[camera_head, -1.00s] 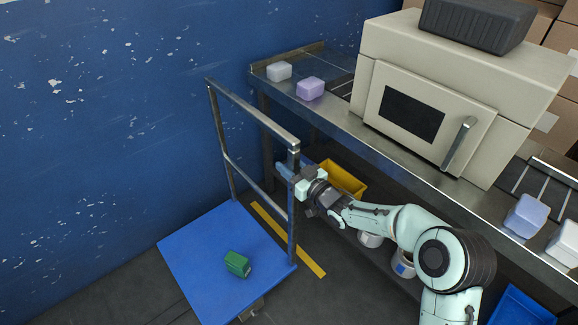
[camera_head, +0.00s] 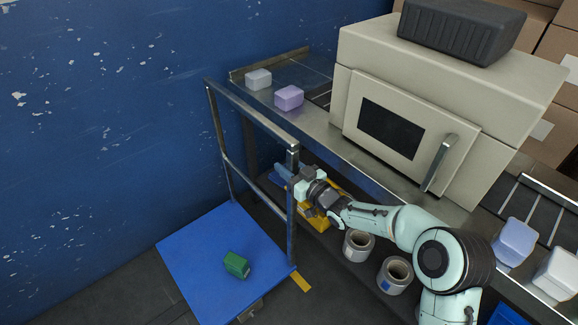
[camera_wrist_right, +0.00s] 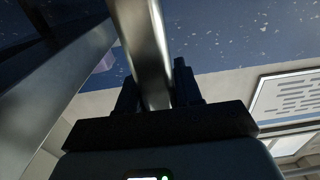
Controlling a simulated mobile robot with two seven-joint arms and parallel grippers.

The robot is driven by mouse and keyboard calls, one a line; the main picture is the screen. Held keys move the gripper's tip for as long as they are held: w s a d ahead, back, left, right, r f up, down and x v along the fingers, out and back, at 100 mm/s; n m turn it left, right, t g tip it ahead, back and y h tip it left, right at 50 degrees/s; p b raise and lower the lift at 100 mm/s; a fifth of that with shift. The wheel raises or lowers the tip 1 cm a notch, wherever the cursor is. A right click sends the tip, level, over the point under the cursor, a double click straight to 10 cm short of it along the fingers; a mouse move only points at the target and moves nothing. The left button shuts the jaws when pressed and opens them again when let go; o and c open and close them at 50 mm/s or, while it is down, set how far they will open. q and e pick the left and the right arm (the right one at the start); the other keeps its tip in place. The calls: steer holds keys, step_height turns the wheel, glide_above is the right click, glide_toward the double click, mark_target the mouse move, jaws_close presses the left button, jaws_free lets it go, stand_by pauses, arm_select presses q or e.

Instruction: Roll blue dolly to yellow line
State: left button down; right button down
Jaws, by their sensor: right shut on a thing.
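The blue dolly (camera_head: 205,255) has a flat blue deck and an upright metal handle frame (camera_head: 250,118) along its right edge. A green block (camera_head: 236,264) lies on the deck. My right gripper (camera_head: 287,178) is shut on the right post of the handle frame. In the right wrist view the metal post (camera_wrist_right: 146,45) runs between the two dark fingers (camera_wrist_right: 155,92). The yellow line (camera_head: 301,281) shows only as a short piece at the deck's right corner; the rest is hidden by the dolly. My left gripper is not in view.
A conveyor table (camera_head: 345,140) with a beige machine (camera_head: 420,110) stands on the right, close to the handle frame. A yellow bin (camera_head: 317,220) and grey rolls (camera_head: 358,245) sit on its lower shelf. A blue wall (camera_head: 90,120) rises behind the dolly.

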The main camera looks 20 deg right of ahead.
steer(key=shift+d, duration=0.4)
steer(key=c, duration=0.8)
jaws_free()
steer(key=shift+c, duration=0.2)
steer(key=shift+a, duration=0.1)
steer(key=shift+s, duration=0.15)
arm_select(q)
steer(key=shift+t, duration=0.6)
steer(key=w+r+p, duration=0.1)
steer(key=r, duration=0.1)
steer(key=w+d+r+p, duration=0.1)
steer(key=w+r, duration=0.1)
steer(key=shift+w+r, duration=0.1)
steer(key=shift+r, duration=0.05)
arm_select(e)
steer(key=v, duration=1.3)
